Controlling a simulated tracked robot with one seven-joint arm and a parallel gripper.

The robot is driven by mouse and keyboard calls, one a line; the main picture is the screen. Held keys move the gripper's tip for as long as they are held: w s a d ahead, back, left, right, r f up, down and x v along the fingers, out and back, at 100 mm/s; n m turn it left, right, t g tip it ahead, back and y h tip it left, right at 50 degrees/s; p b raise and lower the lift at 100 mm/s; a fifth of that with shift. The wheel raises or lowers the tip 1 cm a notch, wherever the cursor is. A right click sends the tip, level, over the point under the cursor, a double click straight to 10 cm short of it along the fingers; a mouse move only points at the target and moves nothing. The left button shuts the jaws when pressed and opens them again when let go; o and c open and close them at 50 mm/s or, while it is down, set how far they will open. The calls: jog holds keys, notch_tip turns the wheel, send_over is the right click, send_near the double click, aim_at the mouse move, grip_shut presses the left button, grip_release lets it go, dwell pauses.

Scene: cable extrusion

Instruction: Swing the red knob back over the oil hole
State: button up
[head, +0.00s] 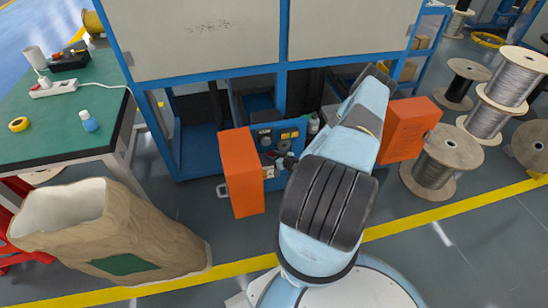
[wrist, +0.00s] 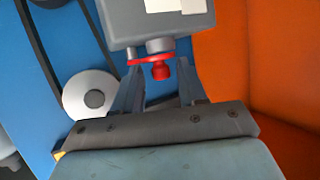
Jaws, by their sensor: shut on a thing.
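In the wrist view the red knob (wrist: 160,71) hangs from a thin red swing plate (wrist: 140,61) under a grey box (wrist: 160,22). A short grey stub (wrist: 160,45) shows between the box and the plate. My gripper (wrist: 158,82) has its two fingers on either side of the knob and is shut on it; the exact contact is hard to see. I cannot make out the oil hole. In the head view my gripper (head: 284,161) is small and dark in front of the blue machine panel (head: 278,138); the knob is not distinguishable there.
Orange doors stand left (head: 242,172) and right (head: 408,128) of my arm, leaving a narrow gap. In the wrist view an orange surface (wrist: 285,60) is close on the right and a white disc (wrist: 90,96) sits on the left. A sack (head: 110,235) and cable spools (head: 442,160) flank the floor.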

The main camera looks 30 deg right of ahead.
jog(key=shift+w+a+m+h, duration=0.25)
jog(key=shift+a+m+h, duration=0.15)
jog(key=shift+m+h, duration=0.55)
jog(key=shift+w+a+m+h, duration=0.3)
jog(key=shift+m+h, duration=0.45)
jog(key=shift+h, duration=0.3)
jog(key=o, duration=0.7)
jog(key=shift+s, duration=0.1)
jog(key=v, duration=1.3)
jog(key=shift+s, duration=0.35)
jog(key=shift+r, duration=0.15)
